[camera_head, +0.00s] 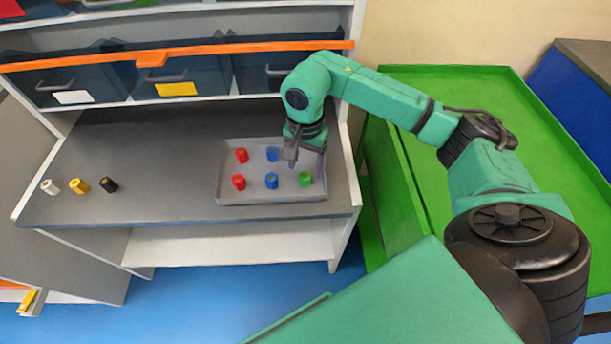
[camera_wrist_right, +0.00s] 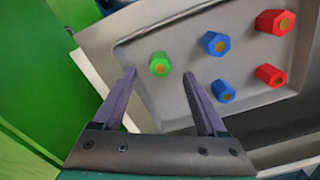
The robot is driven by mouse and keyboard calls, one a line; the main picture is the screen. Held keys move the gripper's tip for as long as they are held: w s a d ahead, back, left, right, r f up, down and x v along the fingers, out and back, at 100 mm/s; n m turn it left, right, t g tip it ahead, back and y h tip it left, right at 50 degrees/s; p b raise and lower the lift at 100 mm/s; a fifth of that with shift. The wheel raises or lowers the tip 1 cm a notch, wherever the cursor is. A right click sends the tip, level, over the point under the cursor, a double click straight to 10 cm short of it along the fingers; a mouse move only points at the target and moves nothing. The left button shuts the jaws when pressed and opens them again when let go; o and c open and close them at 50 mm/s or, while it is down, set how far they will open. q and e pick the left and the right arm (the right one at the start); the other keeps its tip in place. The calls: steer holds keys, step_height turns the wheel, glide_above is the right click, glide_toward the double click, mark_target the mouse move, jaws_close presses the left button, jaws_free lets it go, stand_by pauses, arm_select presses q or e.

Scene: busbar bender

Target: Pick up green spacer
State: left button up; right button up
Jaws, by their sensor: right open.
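A green spacer (camera_head: 305,179) stands at the right front of a grey tray (camera_head: 232,197) on the workbench. In the right wrist view the green spacer (camera_wrist_right: 159,64) shows beyond and between the two fingertips, apart from them. My right gripper (camera_head: 305,158) is over the right end of the tray, fingers open and empty; it also shows in the right wrist view (camera_wrist_right: 160,80). My left gripper is in neither view.
Two blue spacers (camera_head: 272,180) and two red spacers (camera_head: 238,181) share the tray. White (camera_head: 50,187), yellow (camera_head: 80,185) and black (camera_head: 108,185) pieces stand at the bench's left. Dark bins (camera_head: 70,85) with an orange rail (camera_head: 200,50) are behind. A green table (camera_head: 480,90) is right.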

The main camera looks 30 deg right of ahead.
mark_target(305, 176)
step_height(305, 176, down, 4)
steer(key=shift+s+a+f+p, duration=0.1)
steer(key=shift+a+f+p, duration=0.05)
steer(key=shift+f+p, duration=0.15)
steer(key=shift+r, duration=0.1)
jaws_close()
